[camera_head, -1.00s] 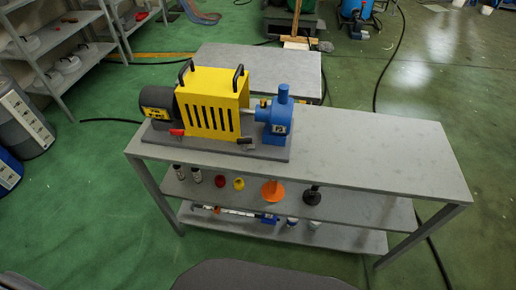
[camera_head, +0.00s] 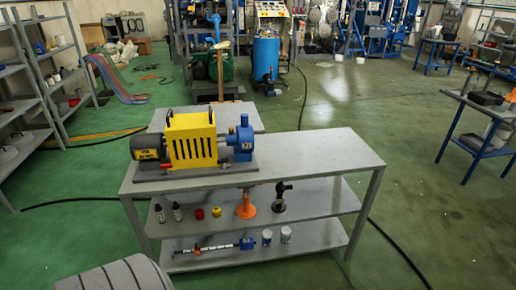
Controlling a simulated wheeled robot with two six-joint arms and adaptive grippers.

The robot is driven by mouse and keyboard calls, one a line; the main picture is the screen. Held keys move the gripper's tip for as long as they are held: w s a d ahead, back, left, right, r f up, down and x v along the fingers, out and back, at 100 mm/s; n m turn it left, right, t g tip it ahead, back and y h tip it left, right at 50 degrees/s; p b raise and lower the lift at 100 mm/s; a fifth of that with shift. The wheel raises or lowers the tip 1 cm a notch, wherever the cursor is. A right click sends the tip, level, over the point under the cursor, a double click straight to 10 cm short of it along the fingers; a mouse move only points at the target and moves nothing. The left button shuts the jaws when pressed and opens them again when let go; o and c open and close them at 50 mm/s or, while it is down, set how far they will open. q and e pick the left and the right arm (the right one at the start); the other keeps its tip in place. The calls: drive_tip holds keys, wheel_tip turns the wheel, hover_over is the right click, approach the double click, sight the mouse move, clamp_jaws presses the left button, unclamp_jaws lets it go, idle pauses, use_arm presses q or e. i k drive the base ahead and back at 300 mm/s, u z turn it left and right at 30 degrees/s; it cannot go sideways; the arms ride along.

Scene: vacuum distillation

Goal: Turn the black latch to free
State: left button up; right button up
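A machine with a slotted yellow guard (camera_head: 191,140), a dark motor (camera_head: 147,147) at its left and a blue pump (camera_head: 241,138) at its right sits on a dark grey base plate (camera_head: 196,174). The guard has two black handles on top. The black latch is too small to make out clearly now; in the earlier view a small dark lever shows at the front right of the guard, with a red one at the front left. Neither of my grippers is in view.
The machine stands on the left part of a grey workbench (camera_head: 310,150); its right part is bare. Lower shelves hold bottles, an orange funnel-like piece (camera_head: 246,205) and a black piece (camera_head: 280,196). A low grey table stands behind. Shelves (camera_head: 40,85) stand left. Cables cross the green floor.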

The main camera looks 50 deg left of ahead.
sight(221, 161)
drive_tip(key=z, duration=0.15)
drive_tip(key=i, duration=0.9)
drive_tip(key=u, duration=0.45)
drive_tip(key=i, duration=0.75)
drive_tip(key=u, duration=0.85)
